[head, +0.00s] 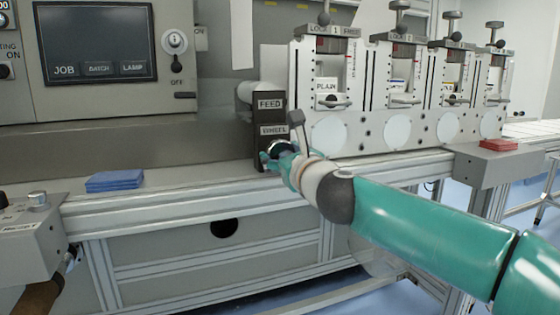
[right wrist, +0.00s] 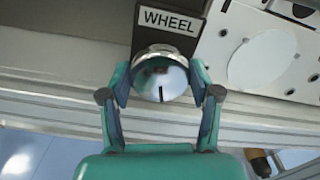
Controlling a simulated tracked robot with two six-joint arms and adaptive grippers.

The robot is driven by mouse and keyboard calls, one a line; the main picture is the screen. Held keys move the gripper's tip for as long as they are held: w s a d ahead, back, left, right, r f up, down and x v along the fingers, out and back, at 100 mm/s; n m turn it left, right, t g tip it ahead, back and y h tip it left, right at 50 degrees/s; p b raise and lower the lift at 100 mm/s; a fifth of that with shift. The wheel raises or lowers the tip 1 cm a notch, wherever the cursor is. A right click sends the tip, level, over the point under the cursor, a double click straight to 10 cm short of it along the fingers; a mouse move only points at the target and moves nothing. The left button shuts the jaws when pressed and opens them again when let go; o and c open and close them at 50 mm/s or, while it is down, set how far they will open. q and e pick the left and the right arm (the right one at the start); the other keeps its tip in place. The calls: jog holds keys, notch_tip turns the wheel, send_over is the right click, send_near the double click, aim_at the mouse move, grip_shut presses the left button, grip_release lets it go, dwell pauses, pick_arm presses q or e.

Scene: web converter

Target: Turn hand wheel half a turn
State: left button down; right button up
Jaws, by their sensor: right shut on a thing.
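The hand wheel (right wrist: 160,80) is a round shiny metal knob with a dark mark near its lower edge. It sits just below the black WHEEL label (right wrist: 168,20). My right gripper (right wrist: 160,82) has its two teal fingers on the left and right sides of the wheel, shut on it. In the head view my right gripper (head: 277,158) reaches the wheel under the FEED and WHEEL labels (head: 271,103), and the wheel is mostly hidden by the fingers there. My left gripper is not in view.
A panel with a dark screen (head: 98,42) stands at the left. Blue folded cloths (head: 114,181) lie on the ledge. Several white stations with clamps (head: 403,85) line the right. A red block (head: 499,145) sits at the far right. A grey box (head: 30,235) stands at lower left.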

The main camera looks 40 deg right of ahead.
jog(key=shift+w+f+m+b, duration=0.1)
jog(key=shift+f+m+b, duration=0.1)
jog(key=shift+m, duration=0.45)
jog(key=shift+f+m+b, duration=0.15)
jog(key=shift+f+m, duration=0.05)
jog(key=shift+m, duration=0.45)
jog(key=o, duration=1.1)
jog(key=shift+r, duration=0.15)
jog(key=shift+o, duration=0.2)
jog(key=shift+r, duration=0.1)
jog(key=shift+s+a+r, duration=0.1)
jog(key=shift+s, duration=0.4)
jog(key=v, duration=1.1)
jog(key=shift+f, duration=0.25)
